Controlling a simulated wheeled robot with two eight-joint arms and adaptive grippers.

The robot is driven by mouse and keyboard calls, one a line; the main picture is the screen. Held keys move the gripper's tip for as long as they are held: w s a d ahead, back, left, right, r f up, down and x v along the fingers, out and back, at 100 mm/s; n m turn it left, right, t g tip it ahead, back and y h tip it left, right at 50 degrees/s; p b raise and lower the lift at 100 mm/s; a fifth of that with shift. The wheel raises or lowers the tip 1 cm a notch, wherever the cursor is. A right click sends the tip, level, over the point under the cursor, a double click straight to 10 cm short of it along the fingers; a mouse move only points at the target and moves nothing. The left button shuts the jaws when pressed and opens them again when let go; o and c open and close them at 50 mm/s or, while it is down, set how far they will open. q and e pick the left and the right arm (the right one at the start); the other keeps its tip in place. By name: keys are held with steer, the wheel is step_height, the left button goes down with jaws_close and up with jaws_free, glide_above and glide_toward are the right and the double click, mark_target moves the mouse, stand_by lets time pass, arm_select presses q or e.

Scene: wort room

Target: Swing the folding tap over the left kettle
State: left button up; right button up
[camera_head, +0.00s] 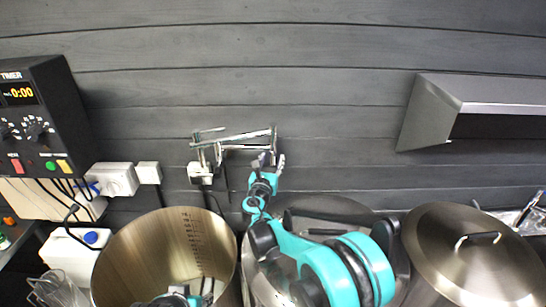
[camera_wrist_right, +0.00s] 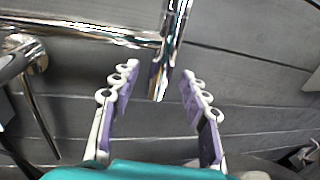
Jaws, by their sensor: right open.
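The chrome folding tap (camera_head: 245,137) is mounted on the dark plank wall above the gap between the left and middle kettles. Its jointed pipes reach to the right from the wall mount, and a short spout hangs at the right end. The left kettle (camera_head: 122,262) is open, steel, with a scale inside. My right gripper (camera_head: 270,163) is open at the spout end. In the right wrist view the spout (camera_wrist_right: 160,82) hangs between its spread fingers, with no clear contact. My left gripper (camera_head: 207,288) shows only partly at the bottom, low in front of the left kettle; its jaws are unclear.
The middle kettle (camera_head: 330,207) is largely hidden behind my right arm. A lidded kettle (camera_head: 480,260) stands at right, under a steel wall hood (camera_head: 490,92). A timer box (camera_head: 40,115), sockets (camera_head: 115,180) and a white canister (camera_head: 75,255) are at left.

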steer(key=shift+w+d, duration=0.2)
steer(key=shift+w, duration=1)
steer(key=shift+c, duration=0.3)
jaws_close()
steer(key=shift+s, duration=0.1)
